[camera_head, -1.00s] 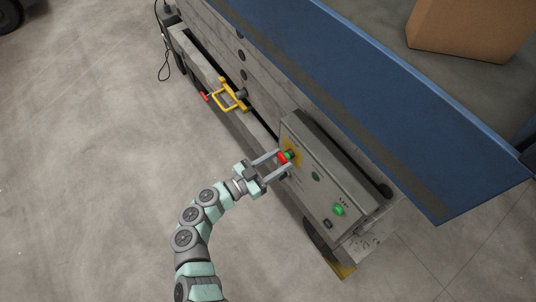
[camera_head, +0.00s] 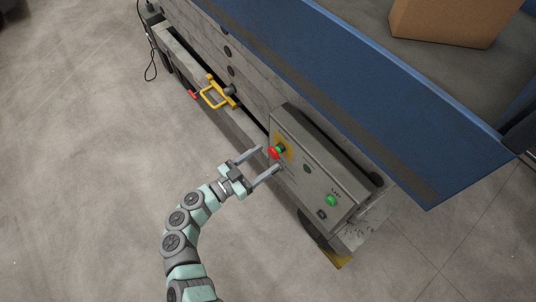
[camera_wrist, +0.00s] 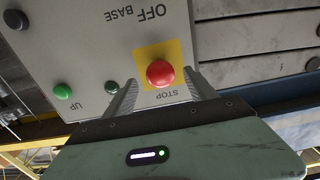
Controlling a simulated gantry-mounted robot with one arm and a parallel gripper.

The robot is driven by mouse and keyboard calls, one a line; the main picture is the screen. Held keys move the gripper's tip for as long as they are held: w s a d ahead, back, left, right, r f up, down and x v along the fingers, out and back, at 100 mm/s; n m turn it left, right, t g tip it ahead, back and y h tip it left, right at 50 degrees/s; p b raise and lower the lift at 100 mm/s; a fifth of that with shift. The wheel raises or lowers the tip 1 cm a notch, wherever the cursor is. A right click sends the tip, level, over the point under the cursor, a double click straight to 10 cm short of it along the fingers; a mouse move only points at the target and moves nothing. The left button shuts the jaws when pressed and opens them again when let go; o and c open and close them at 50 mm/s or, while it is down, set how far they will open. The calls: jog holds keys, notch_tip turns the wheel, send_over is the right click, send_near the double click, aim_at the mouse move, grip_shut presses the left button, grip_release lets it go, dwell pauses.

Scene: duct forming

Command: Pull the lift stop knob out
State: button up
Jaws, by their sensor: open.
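The lift stop knob (camera_head: 274,153) is a red mushroom head on a yellow square of the grey control box. In the head view a green band shows behind the red head, which stands out from the panel. In the wrist view the red knob (camera_wrist: 160,73) faces me, with the word STOP printed upside down beside it. My gripper (camera_head: 270,158) is open and empty. Its fingers point at the panel, one on each side of the knob, with their tips apart from it. The wrist view shows both fingers (camera_wrist: 163,88) clear of the red head.
The control box (camera_head: 313,178) also carries a green UP button (camera_head: 331,200) and dark buttons. A yellow handle (camera_head: 215,93) with a red end sits up-left on the machine. A blue side panel (camera_head: 370,110) runs above. The floor on the left is clear.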

jog(key=p+v, duration=0.1)
jog(key=v, duration=0.7)
jog(key=shift+s+a, duration=0.2)
jog(key=shift+a, duration=0.05)
